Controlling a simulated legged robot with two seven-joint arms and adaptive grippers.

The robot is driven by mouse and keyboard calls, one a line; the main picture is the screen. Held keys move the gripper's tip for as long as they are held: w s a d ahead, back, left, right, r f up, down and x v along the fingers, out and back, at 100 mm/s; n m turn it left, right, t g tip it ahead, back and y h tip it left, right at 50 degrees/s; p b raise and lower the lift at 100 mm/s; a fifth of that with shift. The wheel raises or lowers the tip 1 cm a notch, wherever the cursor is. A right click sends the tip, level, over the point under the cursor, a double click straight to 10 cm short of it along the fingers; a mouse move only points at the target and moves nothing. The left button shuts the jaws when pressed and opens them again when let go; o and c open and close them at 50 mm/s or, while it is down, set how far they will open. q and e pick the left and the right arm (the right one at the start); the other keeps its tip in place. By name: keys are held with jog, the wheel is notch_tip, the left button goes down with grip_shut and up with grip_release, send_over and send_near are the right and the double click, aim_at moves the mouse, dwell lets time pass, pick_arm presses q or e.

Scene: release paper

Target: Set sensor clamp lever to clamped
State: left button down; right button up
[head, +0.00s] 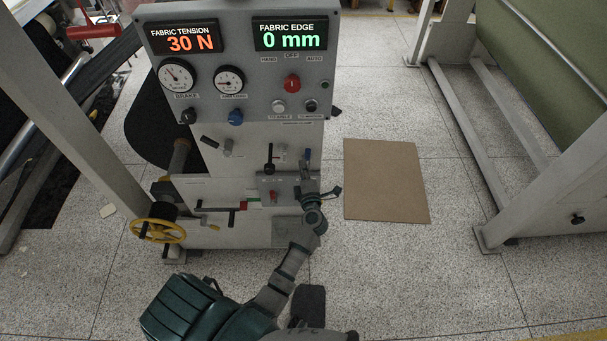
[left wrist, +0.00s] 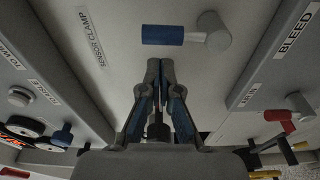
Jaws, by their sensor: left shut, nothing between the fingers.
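The sensor clamp lever has a blue handle (left wrist: 163,35) and a light grey hub (left wrist: 213,33) in the left wrist view. It lies across the panel there, beside the SENSOR CLAMP label (left wrist: 90,38). In the head view its blue handle (head: 308,155) shows small, just above my gripper. My left gripper (left wrist: 160,66) is shut and empty, its fingertips just below the blue handle in the wrist view, with a small gap in the picture. It also shows in the head view (head: 311,182) at the console's lower right. My right gripper is not in view.
The grey console (head: 240,100) carries gauges, knobs and displays reading 30 N and 0 mm. A red handle (left wrist: 275,115) sits near the BLEED label. A yellow handwheel (head: 158,231) is at lower left. A brown board (head: 386,180) lies on the floor to the right.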

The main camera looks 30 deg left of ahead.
aim_at(307, 155)
pick_arm(q)
jog(key=shift+x, duration=2.2)
jog(key=shift+s+a, duration=0.1)
